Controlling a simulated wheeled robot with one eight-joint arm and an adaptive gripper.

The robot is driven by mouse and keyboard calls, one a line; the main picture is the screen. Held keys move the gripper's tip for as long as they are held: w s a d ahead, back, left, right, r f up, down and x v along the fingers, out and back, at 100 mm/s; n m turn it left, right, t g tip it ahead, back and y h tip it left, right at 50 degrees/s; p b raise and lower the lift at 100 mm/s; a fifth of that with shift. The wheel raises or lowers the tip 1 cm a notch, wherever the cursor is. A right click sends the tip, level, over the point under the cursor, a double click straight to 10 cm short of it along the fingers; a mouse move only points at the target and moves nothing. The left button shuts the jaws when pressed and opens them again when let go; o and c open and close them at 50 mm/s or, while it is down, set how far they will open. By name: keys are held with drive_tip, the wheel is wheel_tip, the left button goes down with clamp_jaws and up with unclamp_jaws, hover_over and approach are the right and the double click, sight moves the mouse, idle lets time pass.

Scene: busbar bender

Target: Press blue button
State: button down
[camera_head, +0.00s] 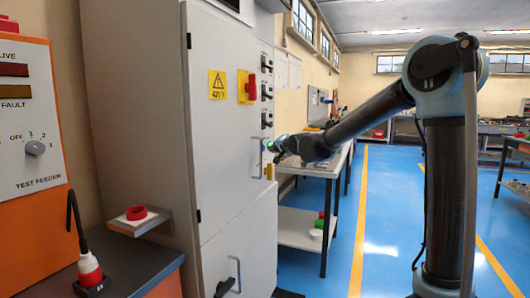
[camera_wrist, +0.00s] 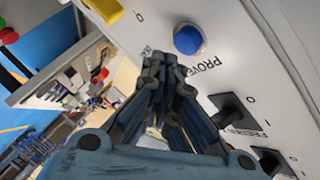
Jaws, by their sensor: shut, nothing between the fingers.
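The blue button (camera_wrist: 187,39) is round, in a pale metal collar, on the light grey panel in the wrist view. Dark lettering reading "PROVE" is printed beside it, partly hidden by a finger. My gripper (camera_wrist: 165,60) is shut and empty. Its fingertips appear just below and left of the button in that view, and I cannot tell how far they are from the panel. In the head view my gripper (camera_head: 276,148) is at the narrow right-hand side of the tall grey cabinet (camera_head: 222,140); the button cannot be made out there.
Black rotary switches (camera_wrist: 238,110) sit to the lower right of the button, and a yellow part (camera_wrist: 105,8) to its upper left. A red switch on a yellow plate (camera_head: 247,87) and a door handle (camera_head: 257,155) project from the cabinet. A workbench (camera_head: 318,168) stands behind my gripper. Blue floor (camera_head: 388,200) is clear.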

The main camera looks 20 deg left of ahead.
drive_tip(key=d, duration=0.4)
drive_tip(key=shift+s+d, duration=0.15)
drive_tip(key=shift+s, duration=0.05)
idle(0.7)
drive_tip(key=s+d+f+n+g+h, duration=0.15)
drive_tip(key=s+d+f, duration=0.3)
drive_tip(key=d, duration=0.65)
drive_tip(key=s+d+f+g+h, duration=0.1)
drive_tip(key=s+d+f+h, duration=0.2)
drive_tip(key=s+d, duration=0.55)
drive_tip(key=s+d+f+n+g+h, duration=0.1)
drive_tip(key=s+d+f+h, duration=0.2)
drive_tip(key=d, duration=1)
drive_tip(key=s+d+f+g+h, duration=0.1)
drive_tip(key=s+d+f+g, duration=0.1)
drive_tip(key=s+d+f, duration=0.3)
drive_tip(key=s+d+f+g, duration=0.2)
drive_tip(key=s+d+f, duration=0.4)
drive_tip(key=s, duration=0.6)
drive_tip(key=s+d+f+n+g+h, duration=0.1)
drive_tip(key=s+d+f+g, duration=0.1)
drive_tip(key=s+d+f, duration=0.3)
drive_tip(key=s+f, duration=0.1)
drive_tip(key=s, duration=0.2)
drive_tip(key=shift+s+d+h, duration=0.15)
drive_tip(key=shift+s+h, duration=0.2)
